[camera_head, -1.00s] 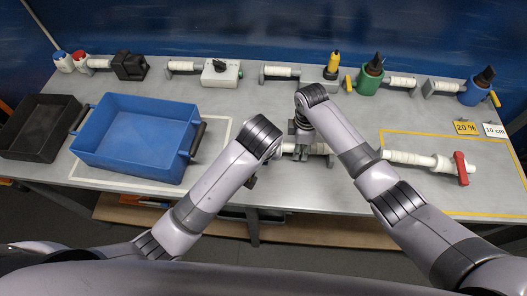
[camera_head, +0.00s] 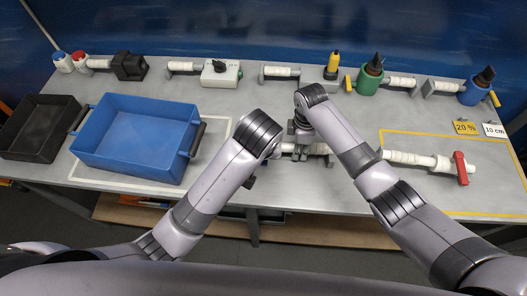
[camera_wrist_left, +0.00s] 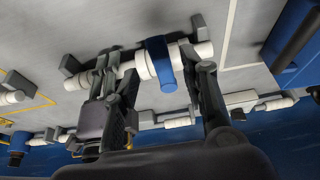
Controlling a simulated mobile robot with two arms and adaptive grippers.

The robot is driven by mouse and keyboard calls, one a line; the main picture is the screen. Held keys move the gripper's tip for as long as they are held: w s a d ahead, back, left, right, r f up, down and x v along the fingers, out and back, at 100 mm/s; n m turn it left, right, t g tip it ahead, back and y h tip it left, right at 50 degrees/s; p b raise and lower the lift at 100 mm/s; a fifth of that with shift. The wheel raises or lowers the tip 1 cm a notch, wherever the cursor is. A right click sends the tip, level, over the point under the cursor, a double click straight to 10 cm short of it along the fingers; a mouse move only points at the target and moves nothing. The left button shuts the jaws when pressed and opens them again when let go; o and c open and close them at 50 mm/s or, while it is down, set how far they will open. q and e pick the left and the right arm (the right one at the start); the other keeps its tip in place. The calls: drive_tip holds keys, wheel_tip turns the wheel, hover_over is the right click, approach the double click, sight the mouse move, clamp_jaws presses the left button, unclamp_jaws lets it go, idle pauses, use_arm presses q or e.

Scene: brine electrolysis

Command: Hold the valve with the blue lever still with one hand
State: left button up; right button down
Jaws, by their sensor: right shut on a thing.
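The valve with the blue lever lies at the table's front middle. In the head view only part of its white pipe (camera_head: 319,149) shows, and the lever is hidden. The left wrist view shows its white body (camera_wrist_left: 146,65) and blue lever (camera_wrist_left: 160,64). My right gripper (camera_head: 301,152) reaches down and is shut on the valve's pipe; its dark fingers also show in the left wrist view (camera_wrist_left: 106,72). My left gripper (camera_wrist_left: 168,75) is open, one finger on either side of the lever; I cannot tell whether they touch the valve. In the head view its fingers are mostly hidden.
A red-lever valve (camera_head: 428,160) lies in the yellow outline at right. A blue crate (camera_head: 137,167) and a black crate (camera_head: 15,151) stand at left.

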use_arm(q)
drive_tip(key=v, duration=0.4)
drive_tip(key=shift+s+r, duration=0.1)
drive_tip(key=shift+r, duration=0.05)
use_arm(e)
drive_tip(key=c, duration=1.2)
unclamp_jaws()
wheel_tip(320, 180, up, 12)
